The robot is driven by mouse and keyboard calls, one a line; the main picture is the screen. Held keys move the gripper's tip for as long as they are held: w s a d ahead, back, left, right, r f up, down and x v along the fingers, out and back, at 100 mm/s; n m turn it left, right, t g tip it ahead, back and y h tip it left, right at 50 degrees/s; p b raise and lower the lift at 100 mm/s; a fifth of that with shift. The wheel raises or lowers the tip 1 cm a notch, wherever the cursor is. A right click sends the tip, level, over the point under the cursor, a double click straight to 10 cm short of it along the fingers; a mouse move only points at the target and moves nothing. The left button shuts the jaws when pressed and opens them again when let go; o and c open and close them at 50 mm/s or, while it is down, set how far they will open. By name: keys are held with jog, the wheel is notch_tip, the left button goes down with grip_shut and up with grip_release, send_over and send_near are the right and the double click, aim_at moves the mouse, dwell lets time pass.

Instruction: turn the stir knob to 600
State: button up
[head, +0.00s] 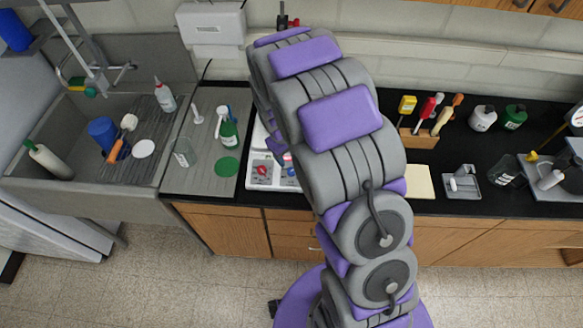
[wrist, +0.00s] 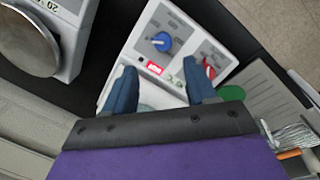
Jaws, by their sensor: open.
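A white hotplate-like unit (wrist: 180,22) carries a blue knob (wrist: 162,42) and a red knob (wrist: 210,68) on its front panel, with a small red label (wrist: 153,68) between the panel and its plate. The panel markings are too small to read, so I cannot tell the stir setting or which knob is the stir knob. My gripper (wrist: 160,76) is open, its two blue fingers over the unit, short of the blue knob and apart from it in the picture. In the head view, the red knob (head: 262,170) shows; my arm hides most of the unit.
A second white device with a round metal plate (wrist: 28,40) stands left in the wrist view. A tool rack (head: 418,140) is at right.

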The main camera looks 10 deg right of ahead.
aim_at(291, 170)
jog(key=f, duration=0.9)
jog(key=shift+w+d+p, duration=0.25)
jog(key=shift+p, duration=0.1)
jog(key=shift+d+f, duration=0.25)
jog(key=shift+f, duration=0.3)
jog(key=shift+a, duration=0.1)
jog(key=shift+a, duration=0.15)
jog(key=c, duration=0.4)
grip_shut()
